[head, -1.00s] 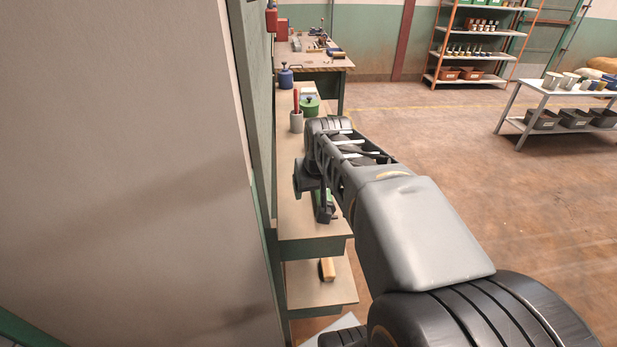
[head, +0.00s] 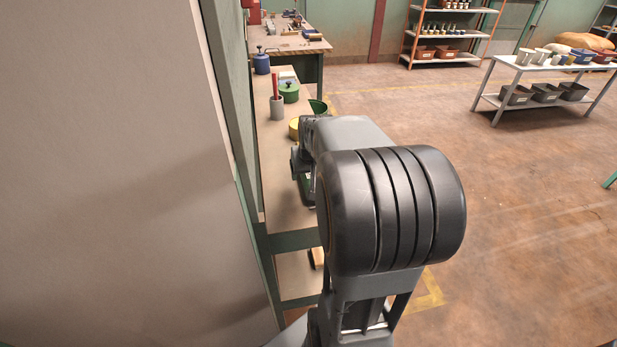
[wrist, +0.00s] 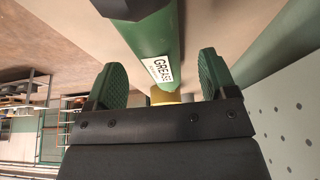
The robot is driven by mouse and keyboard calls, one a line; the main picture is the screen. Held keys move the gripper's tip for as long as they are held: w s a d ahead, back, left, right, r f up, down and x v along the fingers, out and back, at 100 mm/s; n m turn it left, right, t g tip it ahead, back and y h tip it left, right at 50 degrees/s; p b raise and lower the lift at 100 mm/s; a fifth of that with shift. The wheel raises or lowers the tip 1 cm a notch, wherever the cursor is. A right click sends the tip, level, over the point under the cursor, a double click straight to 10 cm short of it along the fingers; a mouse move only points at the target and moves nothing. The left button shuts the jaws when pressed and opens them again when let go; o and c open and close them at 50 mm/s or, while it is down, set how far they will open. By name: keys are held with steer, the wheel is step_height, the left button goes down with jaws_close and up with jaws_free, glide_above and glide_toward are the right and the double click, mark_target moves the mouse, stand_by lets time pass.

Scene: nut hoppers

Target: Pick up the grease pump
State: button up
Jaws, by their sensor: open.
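The grease pump (wrist: 150,35) is a green cylinder with a white label reading GREASE and a dark end at the top of the wrist view. My gripper (wrist: 160,85) is open, its two green pads apart on either side of the pump's lower end in that view. I cannot tell whether the pump lies fully between the pads, and no contact shows. In the head view my arm hides most of the gripper and the pump; only a dark and green bit shows at the bench's right edge.
The narrow wooden bench (head: 285,205) stands against the wall. Farther along it are a yellow round tin (head: 294,128), a green pot (head: 289,93), a grey cup (head: 277,108) and a blue can (head: 261,62). A white table (head: 505,66) with bins stands right; the floor between is clear.

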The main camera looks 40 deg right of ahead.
mark_target(309, 175)
steer(key=shift+x, duration=1.9)
steer(key=shift+d, duration=0.1)
steer(key=shift+r, duration=0.1)
steer(key=c, duration=1.3)
